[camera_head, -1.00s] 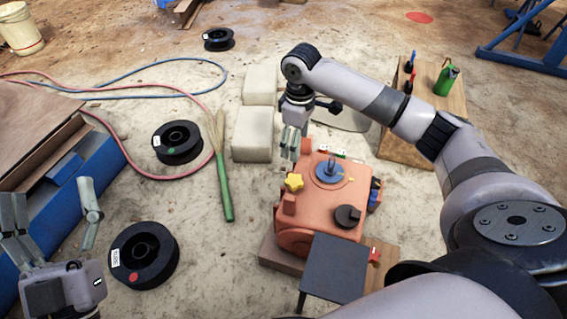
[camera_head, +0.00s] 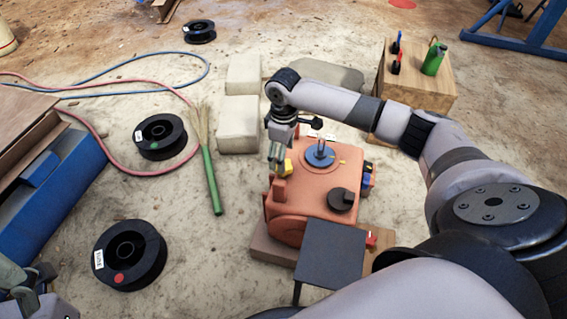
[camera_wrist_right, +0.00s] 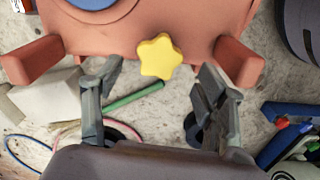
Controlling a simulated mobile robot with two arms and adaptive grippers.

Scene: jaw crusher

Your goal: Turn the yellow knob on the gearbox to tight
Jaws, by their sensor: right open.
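The orange gearbox (camera_head: 305,199) stands on a wooden base in the middle of the head view. The yellow star-shaped knob (camera_wrist_right: 159,57) is on the gearbox, and in the head view the knob (camera_head: 287,167) is partly hidden behind my right gripper. My right gripper (camera_head: 276,162) points down close beside the knob. In the right wrist view my right gripper (camera_wrist_right: 158,85) is open, with the knob between and just beyond its fingertips, apparently untouched. My left gripper (camera_head: 25,285) is cut off at the lower left corner, away from the gearbox.
A blue disc (camera_head: 319,155) and a black round knob (camera_head: 342,198) sit on the gearbox top. A dark square plate (camera_head: 331,252) is in front. Pale blocks (camera_head: 238,124) stand behind, left. Black spools (camera_head: 129,255) and a green-handled broom (camera_head: 211,180) lie left. A wooden crate (camera_head: 421,88) stands right.

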